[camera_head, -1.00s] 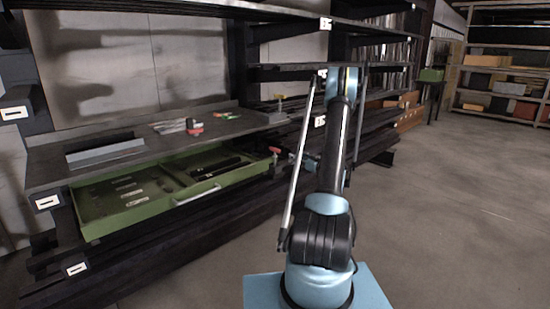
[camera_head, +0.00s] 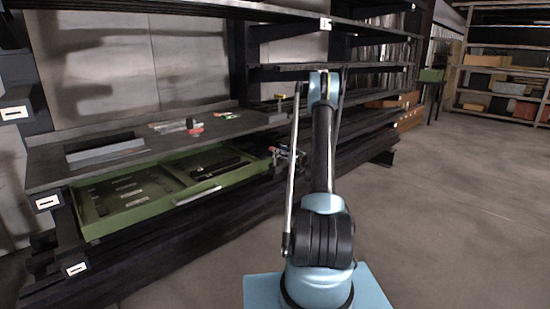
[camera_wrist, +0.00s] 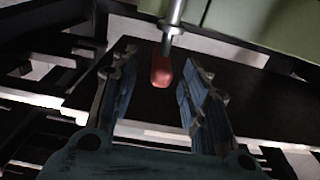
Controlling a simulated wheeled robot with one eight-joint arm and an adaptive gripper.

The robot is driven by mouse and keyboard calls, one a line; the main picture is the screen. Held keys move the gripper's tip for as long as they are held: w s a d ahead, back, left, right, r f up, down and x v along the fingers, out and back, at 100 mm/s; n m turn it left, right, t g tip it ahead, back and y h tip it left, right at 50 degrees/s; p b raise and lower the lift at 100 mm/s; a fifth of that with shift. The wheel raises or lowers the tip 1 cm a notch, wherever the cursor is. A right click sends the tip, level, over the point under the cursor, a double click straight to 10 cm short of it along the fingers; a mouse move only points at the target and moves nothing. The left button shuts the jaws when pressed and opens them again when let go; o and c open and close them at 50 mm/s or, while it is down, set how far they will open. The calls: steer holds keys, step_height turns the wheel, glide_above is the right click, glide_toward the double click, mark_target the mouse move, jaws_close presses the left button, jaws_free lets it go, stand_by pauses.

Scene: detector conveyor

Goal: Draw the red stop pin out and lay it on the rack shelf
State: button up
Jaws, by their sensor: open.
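The red stop pin's handle (camera_wrist: 162,70) shows in the wrist view between the two fingers of my gripper (camera_wrist: 158,62), below a shiny metal shaft (camera_wrist: 175,14). My gripper is open, with a finger on each side of the red handle and visible gaps to both. In the head view my gripper (camera_head: 286,153) is at the right end of the green drawer; the pin is too small there to tell apart clearly. The rack shelf (camera_head: 140,146) is the dark surface above the drawer.
A green drawer (camera_head: 124,219) stands open under the shelf with dark items inside. On the shelf are a grey angled bar (camera_head: 105,152), a small red-based object (camera_head: 194,128) and several thin tools. The shelf's middle front is clear.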

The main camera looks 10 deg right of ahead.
steer(key=shift+x, duration=2.4)
jaws_close()
